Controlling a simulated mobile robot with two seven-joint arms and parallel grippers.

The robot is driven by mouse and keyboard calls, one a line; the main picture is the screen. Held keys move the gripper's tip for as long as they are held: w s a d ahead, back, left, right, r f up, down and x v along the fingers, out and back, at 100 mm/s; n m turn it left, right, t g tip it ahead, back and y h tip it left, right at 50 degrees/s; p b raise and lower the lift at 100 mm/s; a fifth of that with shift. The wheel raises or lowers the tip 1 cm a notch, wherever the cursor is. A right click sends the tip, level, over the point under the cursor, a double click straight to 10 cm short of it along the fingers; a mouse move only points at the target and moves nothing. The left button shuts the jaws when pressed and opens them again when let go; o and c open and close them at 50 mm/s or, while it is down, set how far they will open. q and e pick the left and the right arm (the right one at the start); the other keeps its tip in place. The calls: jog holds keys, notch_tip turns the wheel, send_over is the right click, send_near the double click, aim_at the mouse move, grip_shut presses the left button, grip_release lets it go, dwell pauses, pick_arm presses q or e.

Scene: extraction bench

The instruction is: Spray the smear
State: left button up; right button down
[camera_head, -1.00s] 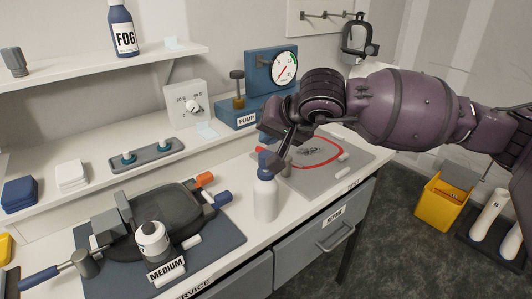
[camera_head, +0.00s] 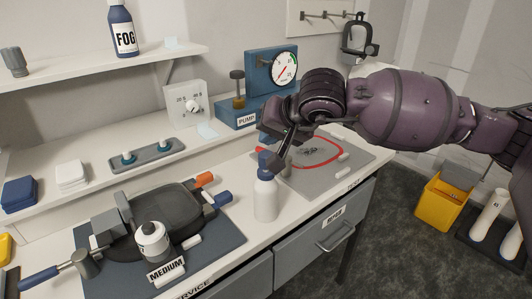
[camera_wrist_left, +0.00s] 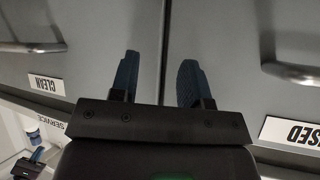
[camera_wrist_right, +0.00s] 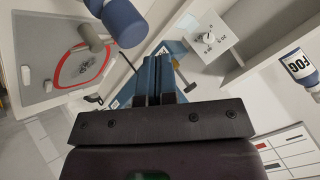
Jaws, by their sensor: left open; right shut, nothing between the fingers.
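The white spray bottle (camera_head: 265,198) with a blue head stands upright at the bench's front edge. In the right wrist view its blue head (camera_wrist_right: 123,20) and grey nozzle (camera_wrist_right: 90,37) show at the top. The dark smear (camera_head: 310,150) lies inside a red outline on a grey mat; it also shows in the right wrist view (camera_wrist_right: 82,65). My right gripper (camera_head: 282,153) is shut and empty, beside the bottle's head; I cannot tell whether it touches. My left gripper (camera_wrist_left: 155,80) is open and empty in front of grey drawer fronts, outside the head view.
A dark pan-like object (camera_head: 170,218), a white MEDIUM jar (camera_head: 152,241) and a hammer (camera_head: 83,263) lie on a blue-grey mat at left. The pump gauge (camera_head: 284,68) stands behind. The FOG bottle (camera_head: 123,30) is on the shelf. A yellow bin (camera_head: 443,204) stands on the floor.

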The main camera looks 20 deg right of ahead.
aim_at(268, 153)
pick_arm(q)
jog(key=shift+f, duration=0.1)
pick_arm(e)
jog(key=shift+f, duration=0.1)
pick_arm(q)
jog(key=shift+s+f+b, duration=0.2)
jog(key=shift+f+b, duration=0.15)
jog(key=shift+f, duration=0.2)
pick_arm(e)
jog(key=shift+f, duration=0.35)
pick_arm(q)
jog(key=shift+s+f+b, duration=0.2)
jog(key=shift+f+b, duration=0.2)
jog(key=shift+f, duration=0.15)
pick_arm(e)
jog(key=shift+f, duration=0.65)
pick_arm(q)
jog(key=shift+r, duration=0.1)
pick_arm(e)
jog(key=shift+r, duration=0.2)
pick_arm(q)
jog(key=shift+w+r+p, duration=0.2)
jog(key=shift+r+p, duration=0.15)
jog(key=shift+r, duration=0.1)
pick_arm(e)
jog(key=shift+r, duration=0.95)
